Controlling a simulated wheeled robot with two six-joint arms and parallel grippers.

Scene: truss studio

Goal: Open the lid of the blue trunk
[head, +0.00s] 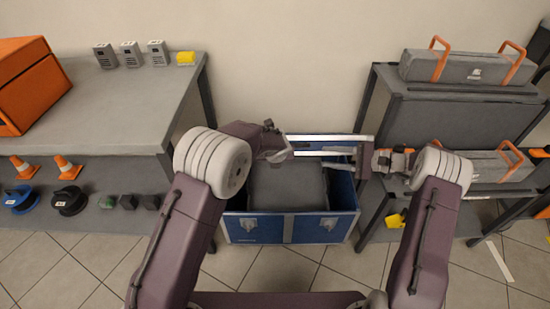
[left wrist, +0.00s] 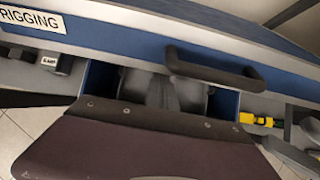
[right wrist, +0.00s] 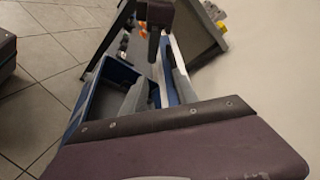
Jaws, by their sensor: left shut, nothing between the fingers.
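The blue trunk (head: 287,228) stands on the floor between the two shelf units. Its lid (head: 330,138) is raised at the back, seen nearly edge-on from above, and the opening shows a dark grey block (head: 287,187) inside. In the left wrist view the lid (left wrist: 130,45) carries a RIGGING label and a dark handle (left wrist: 215,70). My left gripper (head: 284,155) is shut and empty near the lid's left part. The right wrist view also shows the open trunk (right wrist: 105,90).
A grey table (head: 120,95) stands at left with an orange case (head: 32,85) and small grey boxes. A dark shelf unit (head: 450,118) at right holds grey cases with orange handles. Tiled floor is clear in front of the trunk.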

